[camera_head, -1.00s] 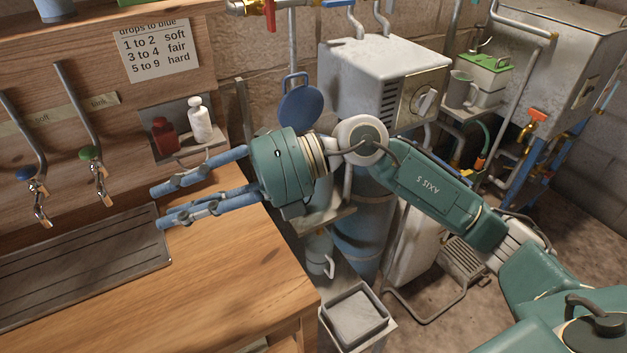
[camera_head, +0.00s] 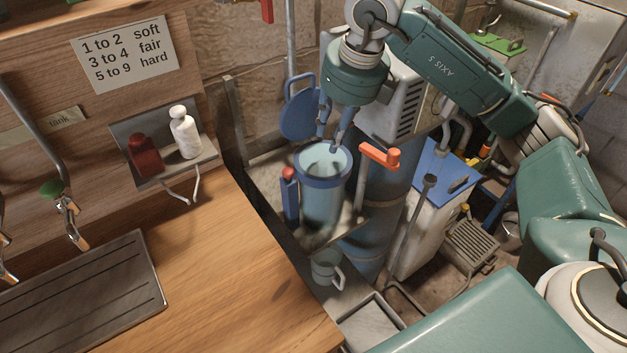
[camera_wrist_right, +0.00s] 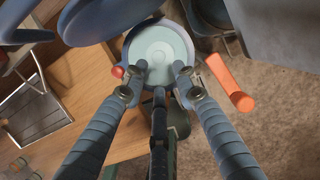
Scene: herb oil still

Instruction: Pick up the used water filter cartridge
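A blue-rimmed, see-through cylinder housing (camera_head: 320,205) stands upright and open at the top in the head view. In the right wrist view a pale round face (camera_wrist_right: 158,47) shows inside it; I cannot tell whether this is the top of the used cartridge or the housing's floor. My right gripper (camera_head: 332,138) points down over the housing mouth. Its fingers are apart with nothing between them; in the right wrist view the fingertips (camera_wrist_right: 160,72) overlap the pale face. Contact cannot be made out. My left gripper is out of view.
A blue round lid (camera_head: 300,108) stands raised behind the housing. An orange-handled crank (camera_head: 380,156) is close on its right, a red-topped blue post (camera_head: 290,195) on its left. A grey mug (camera_head: 326,268) sits below. The wooden counter (camera_head: 225,265) has clear room.

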